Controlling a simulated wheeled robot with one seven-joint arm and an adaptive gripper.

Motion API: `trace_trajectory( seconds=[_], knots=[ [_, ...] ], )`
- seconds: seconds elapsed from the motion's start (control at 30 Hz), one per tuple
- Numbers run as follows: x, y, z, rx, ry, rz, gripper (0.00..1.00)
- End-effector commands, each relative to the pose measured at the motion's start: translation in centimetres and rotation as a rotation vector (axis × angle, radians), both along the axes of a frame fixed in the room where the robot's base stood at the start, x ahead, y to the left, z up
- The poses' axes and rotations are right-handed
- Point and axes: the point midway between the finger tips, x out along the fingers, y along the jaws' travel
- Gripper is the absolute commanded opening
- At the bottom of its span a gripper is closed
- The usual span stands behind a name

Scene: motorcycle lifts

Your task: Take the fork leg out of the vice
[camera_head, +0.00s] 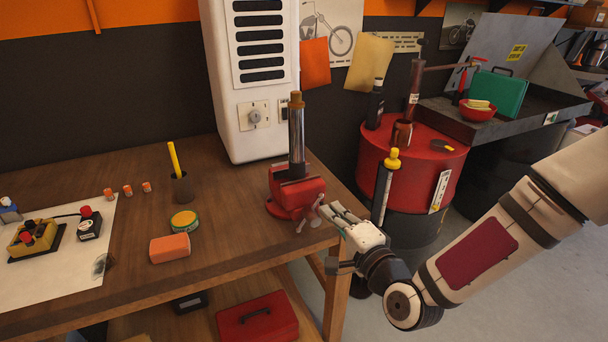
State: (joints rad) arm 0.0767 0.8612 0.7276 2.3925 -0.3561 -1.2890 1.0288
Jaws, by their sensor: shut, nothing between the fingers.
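The fork leg (297,138) is a dark, shiny upright tube with a brownish top cap. It stands upright with its lower end in the red vice (291,196). The vice sits on the wooden bench near its right corner, its handle hanging at the front right. My gripper (331,213) is shut and empty. It is just right of the vice, beside its handle, lower than the fork leg and apart from it. Whether the fingers touch the handle I cannot tell.
The wooden bench (225,235) holds an orange block (170,248), a green-and-yellow tin (184,221) and a dark cup (181,188). A white cabinet (225,100) stands behind the vice. A red drum (375,150) stands at the right, with a yellow-topped tube (383,185) before it.

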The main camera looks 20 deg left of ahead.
Motion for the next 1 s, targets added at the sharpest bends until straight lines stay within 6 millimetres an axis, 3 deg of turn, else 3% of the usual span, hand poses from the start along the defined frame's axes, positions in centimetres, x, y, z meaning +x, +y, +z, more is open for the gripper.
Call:
trace_trajectory(
  seconds=[0.27,0.8,1.0],
  knots=[
    [0.5,1.1,0.5,0.079,0.017,-0.014,0.0],
    [6.8,8.6,0.5,0.075,0.017,-0.013,0.0],
    [8.3,10.3,0.5,0.074,0.016,-0.014,0.0]
  ],
)
